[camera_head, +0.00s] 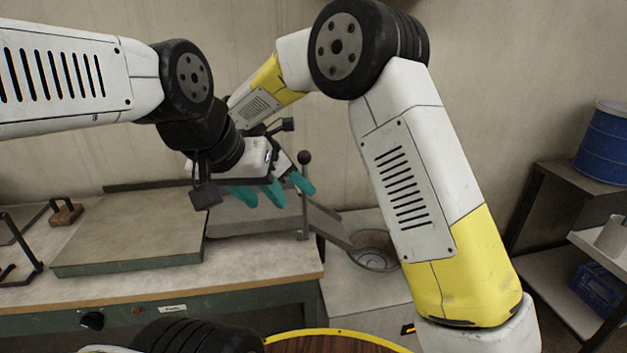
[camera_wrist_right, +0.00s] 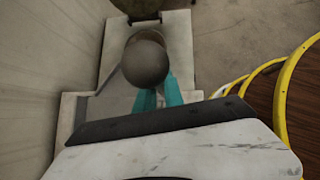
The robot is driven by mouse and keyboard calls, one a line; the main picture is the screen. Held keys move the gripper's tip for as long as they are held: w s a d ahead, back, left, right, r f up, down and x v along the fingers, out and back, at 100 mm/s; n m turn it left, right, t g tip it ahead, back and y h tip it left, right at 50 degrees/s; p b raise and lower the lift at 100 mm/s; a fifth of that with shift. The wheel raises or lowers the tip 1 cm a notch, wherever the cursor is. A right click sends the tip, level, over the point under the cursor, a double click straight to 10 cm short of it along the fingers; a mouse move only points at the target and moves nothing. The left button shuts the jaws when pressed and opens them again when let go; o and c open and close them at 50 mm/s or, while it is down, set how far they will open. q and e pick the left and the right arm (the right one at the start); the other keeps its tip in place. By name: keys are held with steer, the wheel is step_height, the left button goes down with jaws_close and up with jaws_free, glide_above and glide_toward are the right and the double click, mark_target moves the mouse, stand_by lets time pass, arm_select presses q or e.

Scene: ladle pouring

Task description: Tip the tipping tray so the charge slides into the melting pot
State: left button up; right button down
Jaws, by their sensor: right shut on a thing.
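The tipping tray (camera_head: 235,222) is a grey metal tray at the right end of the bench, and it looks roughly level. An upright post with a dark ball knob (camera_head: 304,158) stands at its right end. My right gripper (camera_head: 301,183) is shut on this post just below the knob. The right wrist view shows the knob (camera_wrist_right: 145,62) in front of its teal fingers (camera_wrist_right: 158,98). My left gripper (camera_head: 256,194) is open and empty above the tray. A sloping chute (camera_head: 330,222) leads to the round melting pot (camera_head: 374,262). I cannot make out the charge.
A flat grey-topped box (camera_head: 130,235) lies on the bench left of the tray. A wooden-handled tool (camera_head: 66,212) and a black rack (camera_head: 20,260) are further left. Shelves with a blue drum (camera_head: 604,145) stand at the right. My arms cross close together above the tray.

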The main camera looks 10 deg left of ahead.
steer(key=shift+a, duration=0.15)
steer(key=c, duration=1.5)
jaws_free()
steer(key=shift+o, duration=0.2)
steer(key=v, duration=0.8)
steer(key=shift+s+f, duration=0.1)
